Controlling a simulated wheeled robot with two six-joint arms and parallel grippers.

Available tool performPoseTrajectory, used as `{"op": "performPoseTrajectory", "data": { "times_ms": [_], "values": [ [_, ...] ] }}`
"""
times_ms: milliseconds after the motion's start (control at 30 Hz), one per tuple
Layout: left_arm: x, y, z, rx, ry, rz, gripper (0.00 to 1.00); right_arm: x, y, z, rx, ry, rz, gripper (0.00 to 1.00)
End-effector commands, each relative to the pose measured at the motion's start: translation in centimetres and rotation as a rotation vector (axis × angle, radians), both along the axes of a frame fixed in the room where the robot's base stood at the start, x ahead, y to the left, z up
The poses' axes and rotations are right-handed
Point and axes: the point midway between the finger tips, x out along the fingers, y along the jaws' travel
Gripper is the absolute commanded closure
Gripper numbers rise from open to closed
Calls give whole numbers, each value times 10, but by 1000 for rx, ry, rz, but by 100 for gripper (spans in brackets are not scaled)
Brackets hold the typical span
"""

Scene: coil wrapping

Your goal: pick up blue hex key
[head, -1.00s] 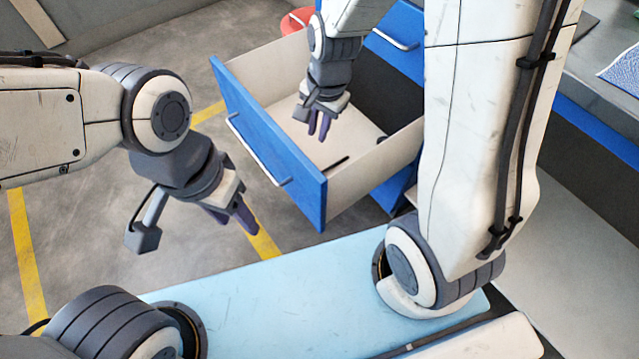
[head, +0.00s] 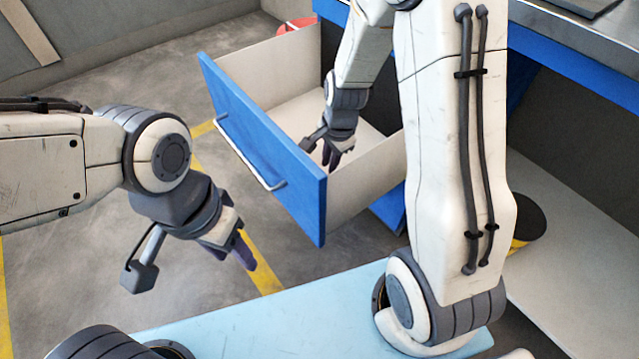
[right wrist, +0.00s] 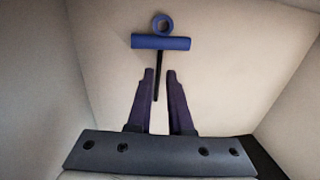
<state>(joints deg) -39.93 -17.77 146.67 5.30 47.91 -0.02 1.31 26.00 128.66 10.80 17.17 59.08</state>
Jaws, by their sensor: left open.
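The blue hex key lies in the open drawer (head: 262,150), with its blue T-shaped handle (right wrist: 162,42), a ring and a thin black shaft in the right wrist view. My right gripper (head: 331,160) is down inside the drawer. In the right wrist view its fingers (right wrist: 161,75) are apart, and the shaft appears in the gap between them, with the handle beyond the tips. I cannot tell whether a finger touches it. The key is hidden in the head view. My left gripper (head: 240,257) is open and empty, left of the drawer.
The drawer front is blue with a metal handle (head: 250,160), and its pale walls surround my right gripper. A workbench (head: 600,40) stands at the upper right. A red round object (head: 297,25) lies behind the drawer. The floor at left is clear.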

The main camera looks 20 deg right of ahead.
Motion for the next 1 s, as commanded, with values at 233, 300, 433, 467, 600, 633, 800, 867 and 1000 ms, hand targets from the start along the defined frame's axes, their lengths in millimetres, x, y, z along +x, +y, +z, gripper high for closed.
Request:
{"op": "performPoseTrajectory", "data": {
  "times_ms": [233, 300, 433, 467, 600, 633, 800, 867, 1000],
  "values": [
    [0, 0, -30, 0, 0, 0, 50, 5, 0, -41, 1, 1, -1, 82],
    [0, 0, -31, 0, 0, 0, 50, 6, 0, -44, 1, 1, -1, 82],
    [0, 0, -29, 0, 0, 0, 50, 6, 0, -42, 0, 0, -1, 82],
    [0, 0, -29, 0, 0, 0, 50, 6, 0, -42, 0, 0, -1, 82],
    [0, 0, -29, 0, 0, 0, 50, 6, 0, -42, 0, 0, 0, 100],
    [0, 0, -29, 0, 0, 0, 50, 6, 0, -42, 0, 0, 0, 100],
    [0, 0, -29, 0, 0, 0, 50, 6, 0, -42, 0, 0, 0, 100],
    [0, 0, -29, 0, 0, 0, 50, 6, 0, -42, 0, 0, 0, 100],
    [0, 0, -22, 0, 0, 0, 50, 6, 0, -31, 1, -2, 0, 100]
  ]
}}
